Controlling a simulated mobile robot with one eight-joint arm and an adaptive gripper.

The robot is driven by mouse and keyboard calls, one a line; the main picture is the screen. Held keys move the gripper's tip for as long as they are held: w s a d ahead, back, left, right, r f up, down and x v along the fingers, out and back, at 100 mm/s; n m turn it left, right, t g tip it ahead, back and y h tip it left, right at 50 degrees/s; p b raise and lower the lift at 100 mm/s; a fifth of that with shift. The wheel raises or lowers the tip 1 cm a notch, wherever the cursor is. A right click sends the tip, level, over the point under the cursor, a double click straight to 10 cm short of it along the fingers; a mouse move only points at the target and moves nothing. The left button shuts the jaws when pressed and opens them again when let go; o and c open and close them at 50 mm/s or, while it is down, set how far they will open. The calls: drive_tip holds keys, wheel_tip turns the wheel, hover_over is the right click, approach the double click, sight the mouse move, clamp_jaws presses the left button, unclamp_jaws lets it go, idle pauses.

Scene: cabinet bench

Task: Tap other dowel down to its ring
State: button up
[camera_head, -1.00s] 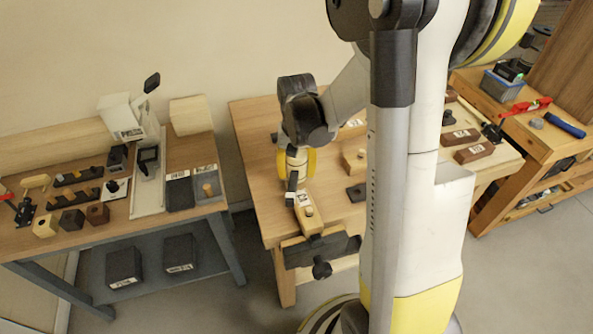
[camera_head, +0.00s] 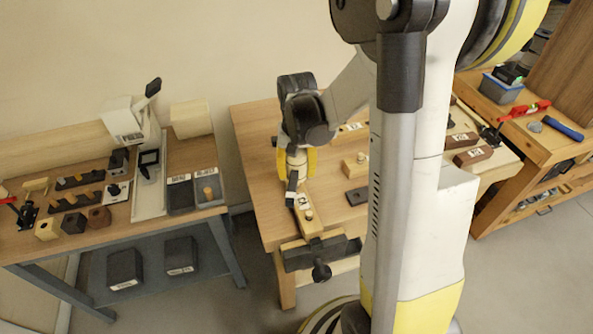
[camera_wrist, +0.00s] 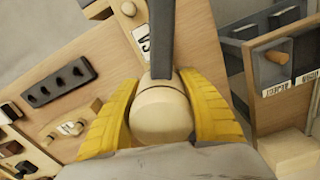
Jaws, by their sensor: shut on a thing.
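My gripper (camera_head: 297,165) is over the bench's front left part. In the wrist view its yellow fingers (camera_wrist: 165,105) are shut on a tool with a round pale wooden end (camera_wrist: 161,116) and a dark bar (camera_wrist: 160,40). In the head view the tool's dark part (camera_head: 291,186) hangs just above or beside a labelled wooden block (camera_head: 304,211) at the vise. One dowel (camera_head: 309,216) stands on the block's near end; it also shows in the wrist view (camera_wrist: 128,9). The other dowel is not clearly visible, and I cannot make out the rings or whether the tool touches anything.
A dark vise (camera_head: 320,252) sits at the bench's front edge. A wooden block (camera_head: 355,166) and a dark plate (camera_head: 357,196) lie right of the gripper. A side table (camera_head: 120,225) with trays and blocks stands left, beyond a gap. My arm hides the bench's middle.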

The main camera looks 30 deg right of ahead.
sight(297, 159)
wheel_tip(297, 159, down, 3)
drive_tip(key=shift+r+b, duration=0.2)
drive_tip(key=shift+b, duration=0.6)
drive_tip(key=shift+r+p, duration=0.95)
drive_tip(key=shift+r, duration=0.3)
wheel_tip(297, 159, up, 5)
drive_tip(key=p, duration=0.4)
drive_tip(key=shift+r, duration=0.1)
